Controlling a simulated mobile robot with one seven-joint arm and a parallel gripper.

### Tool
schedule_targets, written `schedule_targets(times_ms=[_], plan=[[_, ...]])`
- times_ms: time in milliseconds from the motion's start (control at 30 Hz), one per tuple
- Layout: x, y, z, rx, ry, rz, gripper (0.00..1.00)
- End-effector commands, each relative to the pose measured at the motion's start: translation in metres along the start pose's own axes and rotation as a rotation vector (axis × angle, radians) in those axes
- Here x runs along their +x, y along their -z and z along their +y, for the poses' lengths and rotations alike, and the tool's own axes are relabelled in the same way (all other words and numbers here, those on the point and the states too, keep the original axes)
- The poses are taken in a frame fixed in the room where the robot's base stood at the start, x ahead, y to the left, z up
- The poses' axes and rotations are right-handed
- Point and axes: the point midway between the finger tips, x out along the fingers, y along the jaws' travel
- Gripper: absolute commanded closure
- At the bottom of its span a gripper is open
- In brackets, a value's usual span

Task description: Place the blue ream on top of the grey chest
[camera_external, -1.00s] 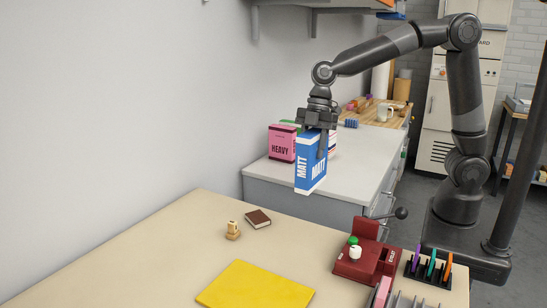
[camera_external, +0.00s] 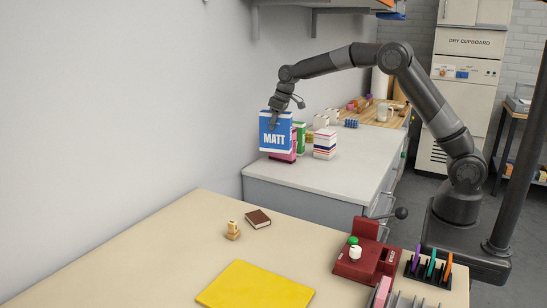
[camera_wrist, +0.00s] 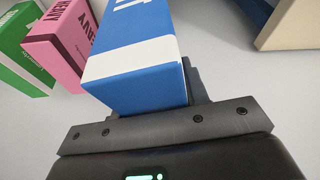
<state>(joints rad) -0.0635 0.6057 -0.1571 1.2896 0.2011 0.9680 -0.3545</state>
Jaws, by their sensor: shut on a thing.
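The blue ream (camera_external: 275,132) is a blue box with a white band and the word MATT. My gripper (camera_external: 274,116) is shut on its top part and holds it upright, in front of the pink ream. The blue ream also fills the middle of the wrist view (camera_wrist: 137,70), between my gripper's jaws (camera_wrist: 165,120). The grey chest (camera_external: 325,172) has a pale top and stands behind the beige table. From the external view I cannot tell whether the blue ream's bottom touches the chest top or is above it.
The front and right of the chest top are clear. A shelf (camera_external: 330,6) overhangs at the wall.

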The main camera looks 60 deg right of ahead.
Motion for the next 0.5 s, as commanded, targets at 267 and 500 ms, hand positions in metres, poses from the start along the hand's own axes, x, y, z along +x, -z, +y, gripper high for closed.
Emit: schedule_targets(times_ms=[267,500], plan=[[0.01,0.009,0.059,0.17,-0.053,0.003,1.0],[0.014,0.008,0.064,0.187,-0.057,0.002,1.0]])
